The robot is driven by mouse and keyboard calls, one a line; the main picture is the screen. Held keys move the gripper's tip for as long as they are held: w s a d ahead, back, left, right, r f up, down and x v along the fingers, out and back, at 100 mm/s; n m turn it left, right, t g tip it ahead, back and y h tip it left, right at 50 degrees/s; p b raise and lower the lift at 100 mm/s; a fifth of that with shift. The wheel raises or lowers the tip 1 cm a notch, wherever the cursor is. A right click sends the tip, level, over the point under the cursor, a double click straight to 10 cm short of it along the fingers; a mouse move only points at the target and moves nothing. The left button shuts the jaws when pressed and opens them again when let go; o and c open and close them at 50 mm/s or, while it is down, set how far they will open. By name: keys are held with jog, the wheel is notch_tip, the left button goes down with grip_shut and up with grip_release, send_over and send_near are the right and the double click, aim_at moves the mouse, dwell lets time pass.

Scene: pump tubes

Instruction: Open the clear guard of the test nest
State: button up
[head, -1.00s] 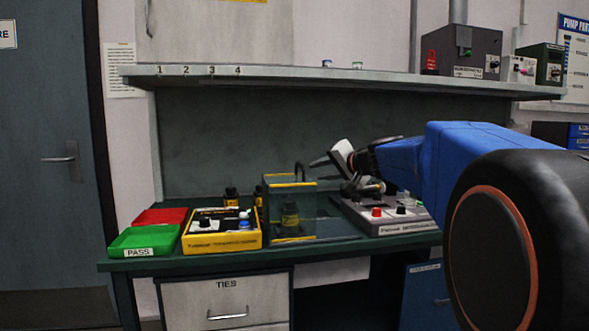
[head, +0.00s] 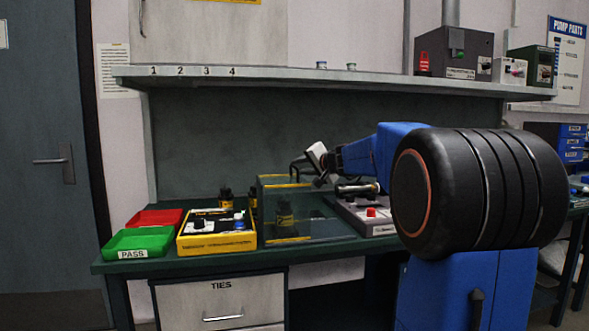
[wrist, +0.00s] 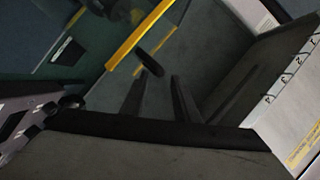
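The clear guard (head: 268,222), a see-through box with yellow edges, stands down on the bench over the test nest. A dark part with a yellow band (head: 285,214) shows through it. My gripper (head: 302,168) is at the guard's upper right back edge. In the wrist view the two dark fingers (wrist: 157,82) stand apart, with nothing visibly clamped. A short black handle (wrist: 150,62) at the guard's yellow edge (wrist: 140,38) lies just beyond the fingertips, roughly in line with the gap. Whether a finger touches it I cannot tell.
Left of the guard are a yellow tray box (head: 216,243), a green PASS tray (head: 138,240) and a red tray (head: 160,217). A grey control box with a red knob (head: 371,212) is close on the right. A shelf (head: 250,80) runs above.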

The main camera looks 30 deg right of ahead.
aim_at(295, 167)
jog(key=shift+x, duration=2.55)
jog(key=shift+c, duration=0.4)
grip_shut()
